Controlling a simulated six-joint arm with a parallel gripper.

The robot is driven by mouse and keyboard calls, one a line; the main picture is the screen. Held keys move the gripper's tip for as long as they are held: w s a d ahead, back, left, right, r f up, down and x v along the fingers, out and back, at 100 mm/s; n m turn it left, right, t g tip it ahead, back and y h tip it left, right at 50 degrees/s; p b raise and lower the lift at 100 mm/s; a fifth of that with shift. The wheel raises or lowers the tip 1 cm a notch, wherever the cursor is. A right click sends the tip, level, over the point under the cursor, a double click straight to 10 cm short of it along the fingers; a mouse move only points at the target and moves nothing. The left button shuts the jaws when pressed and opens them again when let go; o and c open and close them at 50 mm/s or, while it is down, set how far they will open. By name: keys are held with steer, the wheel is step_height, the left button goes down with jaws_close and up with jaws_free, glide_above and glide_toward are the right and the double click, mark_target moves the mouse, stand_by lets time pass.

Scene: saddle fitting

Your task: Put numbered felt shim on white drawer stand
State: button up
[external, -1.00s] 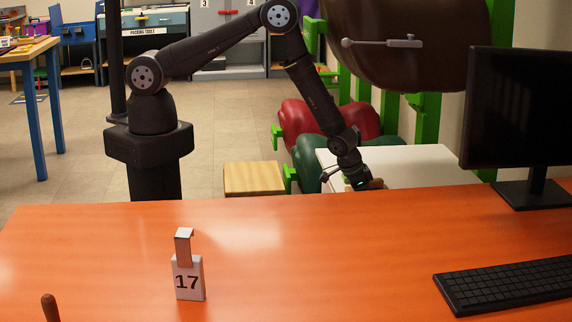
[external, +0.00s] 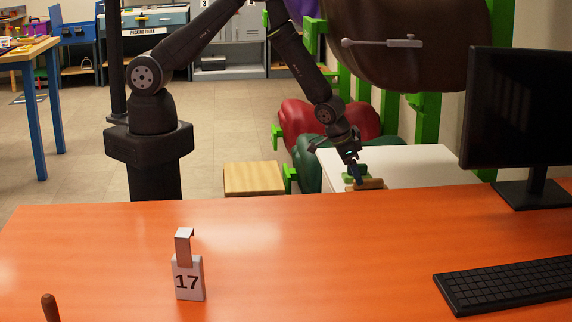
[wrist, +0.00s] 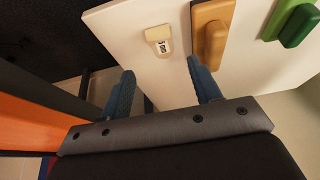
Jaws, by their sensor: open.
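A small cream piece with a printed label (wrist: 160,40), seemingly the numbered felt shim, lies on the white drawer stand (wrist: 120,30) near its edge. The label is too small to read. The stand's white top also shows behind the desk in the external view (external: 420,162), where I cannot make out the cream piece. My gripper (wrist: 161,70) is open, with nothing between its blue fingers. The cream piece is just beyond the fingertips in the wrist view, apart from them. In the external view my gripper (external: 357,177) points down over the stand's near left part.
A tan block (wrist: 212,32) and a green block (wrist: 292,22) lie to the right of the cream piece on the stand. The stand's right part looks clear.

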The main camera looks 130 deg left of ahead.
steer(key=shift+v, duration=1.05)
steer(key=x, duration=1.2)
steer(key=shift+f, duration=0.25)
steer(key=shift+r, duration=0.2)
